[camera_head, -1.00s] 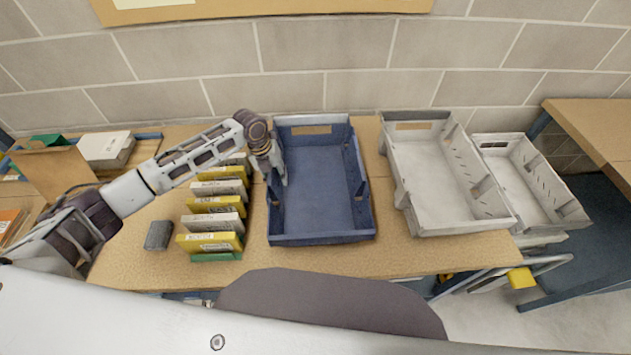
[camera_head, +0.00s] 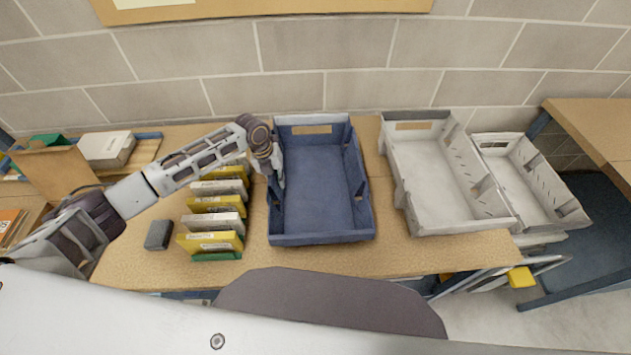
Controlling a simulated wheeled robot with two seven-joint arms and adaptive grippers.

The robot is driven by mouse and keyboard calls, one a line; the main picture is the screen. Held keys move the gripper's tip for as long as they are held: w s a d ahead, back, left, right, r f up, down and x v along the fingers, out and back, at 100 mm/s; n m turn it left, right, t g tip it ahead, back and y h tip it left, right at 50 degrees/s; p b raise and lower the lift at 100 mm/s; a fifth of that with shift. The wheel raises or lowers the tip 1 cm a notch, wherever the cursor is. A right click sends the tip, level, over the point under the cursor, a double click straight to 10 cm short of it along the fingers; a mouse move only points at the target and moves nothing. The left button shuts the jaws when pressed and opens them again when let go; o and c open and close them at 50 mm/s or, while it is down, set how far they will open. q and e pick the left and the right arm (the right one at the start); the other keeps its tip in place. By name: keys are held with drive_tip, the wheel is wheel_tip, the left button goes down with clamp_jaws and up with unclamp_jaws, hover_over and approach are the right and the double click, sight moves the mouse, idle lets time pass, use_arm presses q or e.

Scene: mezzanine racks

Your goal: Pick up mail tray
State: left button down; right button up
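A blue mail tray (camera_head: 320,190) stands upright and empty on the wooden table. Two grey-white mail trays stand to its right: a nearer one (camera_head: 440,185) and another (camera_head: 530,185) at the far right. My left gripper (camera_head: 277,180) is at the left wall of the blue tray, pointing down, with its fingers at the wall's upper edge. The fingers are small and seen from the side, so I cannot tell whether they are open or closed on the wall. My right gripper does not show.
A row of yellow, white and green boxes (camera_head: 215,222) stands close left of the blue tray. A small dark box (camera_head: 159,235) lies beside them. A brick wall (camera_head: 330,60) is behind.

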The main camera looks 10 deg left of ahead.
use_arm(q)
drive_tip(key=shift+r, duration=0.15)
idle(0.5)
wheel_tip(320, 180, up, 9)
drive_tip(key=shift+w+f+b, duration=0.15)
drive_tip(key=shift+f+b, duration=0.05)
drive_tip(key=shift+b, duration=0.25)
drive_tip(key=shift+r, duration=0.65)
drive_tip(key=shift+f, duration=0.1)
